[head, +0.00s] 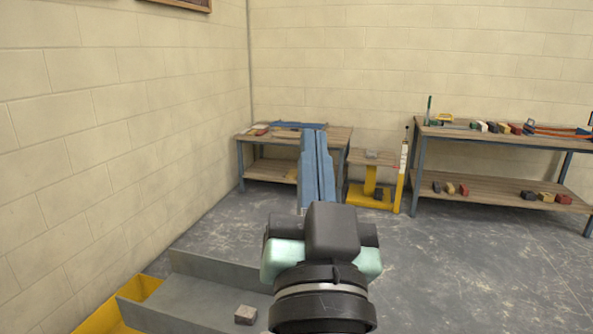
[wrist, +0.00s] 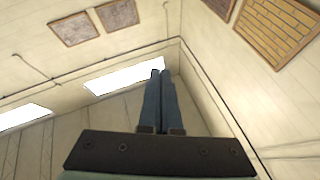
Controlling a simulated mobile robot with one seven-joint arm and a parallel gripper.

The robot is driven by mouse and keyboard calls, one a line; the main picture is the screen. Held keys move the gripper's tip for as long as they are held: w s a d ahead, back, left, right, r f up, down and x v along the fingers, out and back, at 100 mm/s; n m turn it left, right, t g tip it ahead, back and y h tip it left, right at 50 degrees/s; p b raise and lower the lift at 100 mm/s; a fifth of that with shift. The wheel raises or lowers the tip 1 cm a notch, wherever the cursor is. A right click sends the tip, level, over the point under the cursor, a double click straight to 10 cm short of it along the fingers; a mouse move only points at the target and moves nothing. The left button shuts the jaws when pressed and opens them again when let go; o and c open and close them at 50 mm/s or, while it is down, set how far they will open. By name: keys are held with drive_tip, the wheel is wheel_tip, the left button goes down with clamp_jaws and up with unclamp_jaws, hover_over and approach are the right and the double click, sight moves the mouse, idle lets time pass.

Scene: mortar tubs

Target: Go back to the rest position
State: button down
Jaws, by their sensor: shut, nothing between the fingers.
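My gripper (head: 317,165) is raised in the middle of the head view, its two long blue fingers together and pointing up and away from me. In the wrist view my gripper (wrist: 160,76) shows the same closed fingers against the upper walls and ceiling, with nothing between them. It is apart from every object in view. The black wrist and pale green arm parts below it are mine and hide some of the floor.
A grey trough (head: 180,295) with a small block (head: 245,314) stands at lower left beside a yellow tub (head: 105,310). A wooden bench (head: 260,145), a yellow stand (head: 368,192) and a shelved bench (head: 480,137) with several blocks stand along the back. Grey floor (head: 470,265) at right is clear.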

drive_tip(key=s+a+r+n+t+p, duration=0.1)
drive_tip(key=s+r+t, duration=0.1)
drive_tip(key=s+r, duration=0.4)
drive_tip(key=s+a+r+n+t+p, duration=0.1)
drive_tip(key=s+r+t, duration=0.15)
drive_tip(key=r, duration=0.65)
wheel_tip(320, 180, up, 12)
drive_tip(key=p, duration=1.3)
drive_tip(key=shift+g, duration=0.35)
drive_tip(key=shift+s+d, duration=0.1)
